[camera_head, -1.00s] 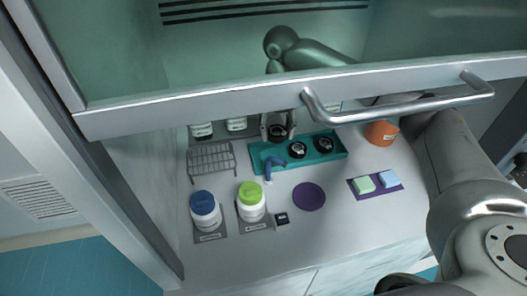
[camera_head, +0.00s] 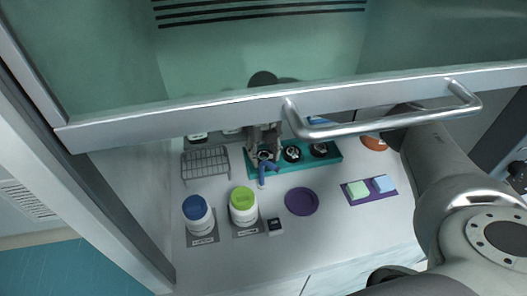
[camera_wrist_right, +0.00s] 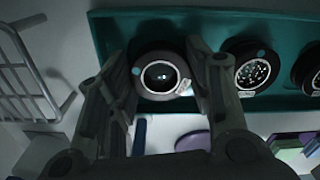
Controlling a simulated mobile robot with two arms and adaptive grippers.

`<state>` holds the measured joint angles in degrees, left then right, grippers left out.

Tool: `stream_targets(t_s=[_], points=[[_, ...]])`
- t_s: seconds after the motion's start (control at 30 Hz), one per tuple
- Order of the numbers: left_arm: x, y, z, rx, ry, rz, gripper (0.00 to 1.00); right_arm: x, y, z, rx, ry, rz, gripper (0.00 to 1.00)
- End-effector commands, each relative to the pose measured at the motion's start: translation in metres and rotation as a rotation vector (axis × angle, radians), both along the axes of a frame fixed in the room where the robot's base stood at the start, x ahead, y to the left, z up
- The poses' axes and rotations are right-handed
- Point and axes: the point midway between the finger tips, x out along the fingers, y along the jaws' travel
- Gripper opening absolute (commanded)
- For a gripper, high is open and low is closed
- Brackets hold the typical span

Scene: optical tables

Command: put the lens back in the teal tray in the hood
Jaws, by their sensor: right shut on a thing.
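My right gripper (camera_head: 264,152) reaches under the hood sash, over the left end of the teal tray (camera_head: 333,158). It is shut on a dark round lens (camera_wrist_right: 160,76), which sits between its two fingers in the right wrist view. The lens also shows in the head view (camera_head: 265,156). It is at the tray's left part, left of two similar lenses (camera_head: 292,154) (camera_head: 319,149) in the tray. I cannot tell whether it touches the tray floor. My left gripper is not in view.
A blue tool (camera_head: 265,170) lies at the tray's front edge. A wire rack (camera_head: 205,162) stands left. In front are a blue-lidded jar (camera_head: 198,215), a green-lidded jar (camera_head: 243,206) and a purple disc (camera_head: 301,201). The sash handle (camera_head: 380,128) hangs above.

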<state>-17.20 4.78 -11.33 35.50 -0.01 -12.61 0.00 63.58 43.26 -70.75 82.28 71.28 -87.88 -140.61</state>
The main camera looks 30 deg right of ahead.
Motion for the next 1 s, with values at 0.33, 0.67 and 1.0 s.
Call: stream_targets(t_s=[0.33,0.67,1.0], points=[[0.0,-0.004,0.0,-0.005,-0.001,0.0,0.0,0.0,0.0,-0.004,0.0,-0.001,0.0,0.23],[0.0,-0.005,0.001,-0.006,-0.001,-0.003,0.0,0.0,0.0,-0.005,0.0,-0.001,0.0,0.56],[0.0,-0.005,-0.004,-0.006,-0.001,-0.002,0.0,0.001,0.0,0.017,0.001,-0.005,-0.001,0.56]])
